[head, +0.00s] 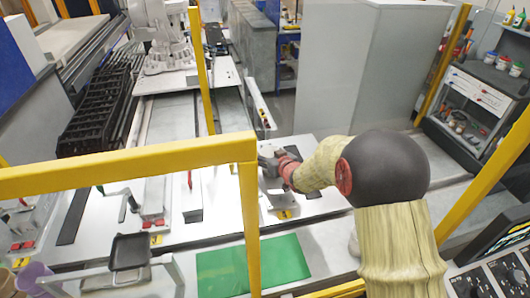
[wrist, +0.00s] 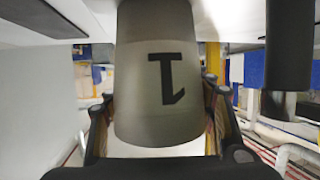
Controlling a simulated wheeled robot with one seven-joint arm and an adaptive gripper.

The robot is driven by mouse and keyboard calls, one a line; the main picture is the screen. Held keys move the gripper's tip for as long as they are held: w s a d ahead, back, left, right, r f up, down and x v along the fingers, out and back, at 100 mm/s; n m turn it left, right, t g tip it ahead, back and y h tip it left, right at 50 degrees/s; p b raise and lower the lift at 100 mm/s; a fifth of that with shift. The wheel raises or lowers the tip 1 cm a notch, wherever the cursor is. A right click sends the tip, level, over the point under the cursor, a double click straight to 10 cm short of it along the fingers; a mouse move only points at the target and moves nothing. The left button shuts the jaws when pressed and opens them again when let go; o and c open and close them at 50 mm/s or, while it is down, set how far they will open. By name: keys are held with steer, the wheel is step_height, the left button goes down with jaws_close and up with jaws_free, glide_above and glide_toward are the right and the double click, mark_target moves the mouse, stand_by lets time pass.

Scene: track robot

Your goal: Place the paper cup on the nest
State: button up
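A grey, cup-shaped thing with a black "1" (wrist: 160,85), which I take for the paper cup, fills the middle of the wrist view. The figure is upside down there. My gripper (wrist: 158,110) has one dark finger close on each side of it. I cannot tell whether the fingers press on it. In the head view my gripper (head: 268,163) is low over the white table, beside a small fixture, with the red wrist part behind it. The cup is not clear there. I cannot identify the nest with certainty.
A black tray (head: 130,252) is at lower left, near a purple cup (head: 36,278). A tool cart (head: 480,90) stands right.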

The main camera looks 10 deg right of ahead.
steer(key=o, duration=0.4)
steer(key=shift+o, duration=0.2)
steer(key=shift+r, duration=0.2)
steer(key=shift+s+d+r, duration=0.1)
steer(key=shift+s+r, duration=0.1)
steer(key=shift+s, duration=0.05)
steer(key=s+d+r+m+g+h+p, duration=0.1)
steer(key=s+d+r+h, duration=0.1)
steer(key=s+r, duration=0.45)
steer(key=s+d+r+g+h, duration=0.1)
steer(key=s+d+r, duration=0.15)
steer(key=s, duration=0.65)
steer(key=s+d+r+m+g+h+p, duration=0.1)
steer(key=s+r+g+h, duration=0.1)
steer(key=s+r, duration=0.45)
steer(key=s+a+g+y, duration=0.1)
steer(key=s+a+g, duration=0.1)
steer(key=s, duration=0.9)
steer(key=s+a+g+y, duration=0.1)
steer(key=s+a+g, duration=0.1)
steer(key=s, duration=0.9)
steer(key=shift+s+a+f, duration=0.2)
steer(key=shift+a+f, duration=0.05)
steer(key=shift+a, duration=0.6)
